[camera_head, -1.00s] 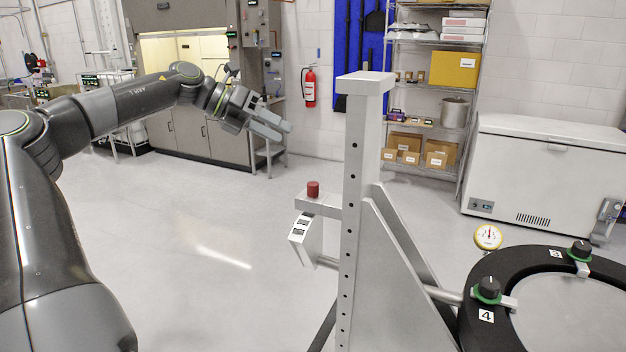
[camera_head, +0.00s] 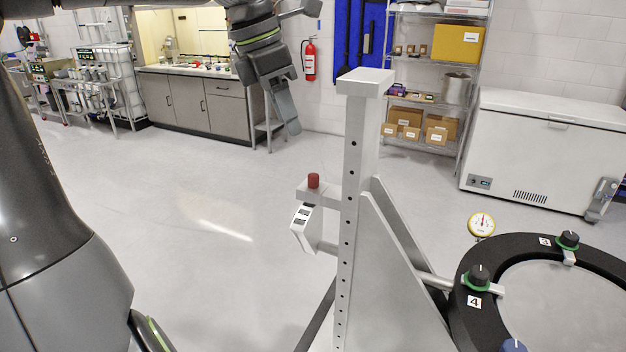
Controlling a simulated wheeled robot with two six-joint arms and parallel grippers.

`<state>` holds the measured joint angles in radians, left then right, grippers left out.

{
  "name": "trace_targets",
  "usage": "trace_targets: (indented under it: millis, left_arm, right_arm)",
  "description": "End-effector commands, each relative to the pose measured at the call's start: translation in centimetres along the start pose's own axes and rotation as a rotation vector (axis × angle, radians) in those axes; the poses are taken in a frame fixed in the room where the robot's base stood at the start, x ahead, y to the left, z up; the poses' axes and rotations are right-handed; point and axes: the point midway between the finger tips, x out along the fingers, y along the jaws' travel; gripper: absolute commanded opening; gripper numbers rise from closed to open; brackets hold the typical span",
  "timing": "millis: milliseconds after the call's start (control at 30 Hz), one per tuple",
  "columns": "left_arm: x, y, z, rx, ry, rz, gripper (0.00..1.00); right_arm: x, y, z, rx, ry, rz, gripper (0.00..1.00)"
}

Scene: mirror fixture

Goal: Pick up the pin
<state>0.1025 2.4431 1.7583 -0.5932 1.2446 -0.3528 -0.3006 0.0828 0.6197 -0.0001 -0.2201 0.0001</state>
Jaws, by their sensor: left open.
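The pin appears to be the small red cylinder (camera_head: 313,181) standing upright on a short grey bracket (camera_head: 325,196) on the left side of the upright post. Its lower part is hidden in the bracket. My left gripper (camera_head: 289,124) hangs in the upper middle, fingers pointing down, above and slightly left of the red pin in the picture and apart from it. It is open and holds nothing visible. My right gripper is not in view.
The tall grey post (camera_head: 355,200) stands right of the pin. A white slotted block (camera_head: 303,228) hangs below the bracket. The black ring fixture (camera_head: 470,300) with clamp knobs and a dial gauge (camera_head: 481,224) is at lower right. The floor to the left is clear.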

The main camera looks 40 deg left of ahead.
Motion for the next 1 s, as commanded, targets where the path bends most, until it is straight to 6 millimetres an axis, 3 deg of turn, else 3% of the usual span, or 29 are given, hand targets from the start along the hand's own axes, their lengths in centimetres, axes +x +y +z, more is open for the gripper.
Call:
trace_targets:
  millis: [233, 567, 733, 1000]
  left_arm:
    - [4.4, 0.0, 0.0, -0.002, 0.003, -0.002, 0.43]
    - [6.4, -0.3, 0.2, -0.001, 0.004, -0.002, 0.43]
    - [8.3, -0.8, 0.3, -0.002, 0.006, -0.003, 0.43]
    - [10.6, -0.8, 0.4, -0.002, 0.0, -0.001, 0.43]
  right_arm:
    - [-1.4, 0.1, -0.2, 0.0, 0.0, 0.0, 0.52]
    - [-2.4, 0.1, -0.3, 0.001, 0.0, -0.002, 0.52]
    - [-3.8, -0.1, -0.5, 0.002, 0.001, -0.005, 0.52]
    - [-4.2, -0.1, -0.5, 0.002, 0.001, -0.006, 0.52]
